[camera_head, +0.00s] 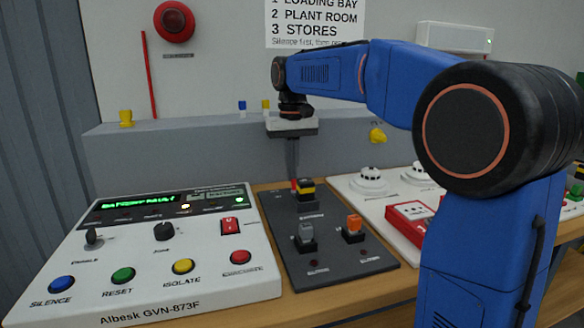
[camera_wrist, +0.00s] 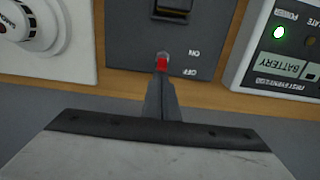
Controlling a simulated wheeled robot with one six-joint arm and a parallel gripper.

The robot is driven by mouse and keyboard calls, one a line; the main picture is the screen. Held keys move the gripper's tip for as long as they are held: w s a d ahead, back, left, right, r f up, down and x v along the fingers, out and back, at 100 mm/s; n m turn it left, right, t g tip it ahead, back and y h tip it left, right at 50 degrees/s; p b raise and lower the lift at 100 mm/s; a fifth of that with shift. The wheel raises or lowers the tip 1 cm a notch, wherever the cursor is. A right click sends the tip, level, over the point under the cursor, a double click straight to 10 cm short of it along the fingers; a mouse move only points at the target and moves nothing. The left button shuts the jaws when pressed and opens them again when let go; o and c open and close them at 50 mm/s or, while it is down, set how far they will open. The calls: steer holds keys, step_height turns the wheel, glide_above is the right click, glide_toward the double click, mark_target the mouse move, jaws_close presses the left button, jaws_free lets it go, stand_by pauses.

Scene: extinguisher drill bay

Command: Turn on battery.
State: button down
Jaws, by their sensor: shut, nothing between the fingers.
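My gripper (camera_head: 293,172) points down over the back edge of a dark switch panel (camera_head: 335,262), its fingers together and empty. In the wrist view the fingertips (camera_wrist: 161,78) are at a small red-tipped part (camera_wrist: 162,62), beside "ON" and "OFF" lettering; I cannot tell if they touch it. A black and yellow switch (camera_head: 306,190) stands right beside the fingertips in the head view. A grey switch (camera_head: 305,235) and an orange switch (camera_head: 353,226) stand nearer the front. The word "BATTERY" shows on a label (camera_wrist: 290,67) of the white console. The battery switch's setting is unclear.
The white console (camera_head: 150,303) with knobs, coloured buttons and a red rocker (camera_head: 231,226) is on the left. White detectors (camera_head: 370,181) and a red call point (camera_head: 408,220) are on the right. A grey ledge (camera_head: 190,160) runs behind the bench.

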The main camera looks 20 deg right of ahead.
mark_target(294, 181)
steer(key=shift+s+r+t, duration=0.15)
steer(key=shift+s+t, duration=0.25)
steer(key=shift+t, duration=0.3)
steer(key=shift+s+r+t, duration=0.15)
steer(key=shift+s+t, duration=0.45)
steer(key=shift+t, duration=0.4)
steer(key=shift+s+t, duration=0.5)
steer(key=shift+t, duration=0.5)
steer(key=shift+w, duration=0.1)
steer(key=shift+r, duration=0.1)
steer(key=shift+s+r, duration=0.3)
steer(key=shift+s, duration=0.45)
